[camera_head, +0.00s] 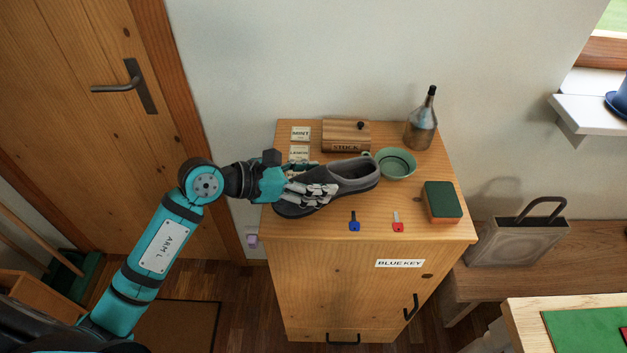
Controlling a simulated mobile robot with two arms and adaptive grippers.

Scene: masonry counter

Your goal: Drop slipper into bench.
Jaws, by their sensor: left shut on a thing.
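A dark grey slipper (356,176) is over the top of the wooden cabinet (300,232), its heel toward the right. My left gripper (312,190) reaches in from the left and is shut on the slipper's front part. Its fingers hide some of the toe. I cannot tell whether the sole touches the cabinet top. A low wooden bench (590,240) stands against the wall at the right. Its near right part is hidden behind a green-topped table. My right gripper is not in view.
On the cabinet are a green bowl (397,163) beside the slipper's heel, a bottle (421,125), a wooden "STOCK" box (346,136), a blue key (354,221), a red key (397,223) and a green-topped block (443,200). A grey handled holder (515,243) stands on the bench.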

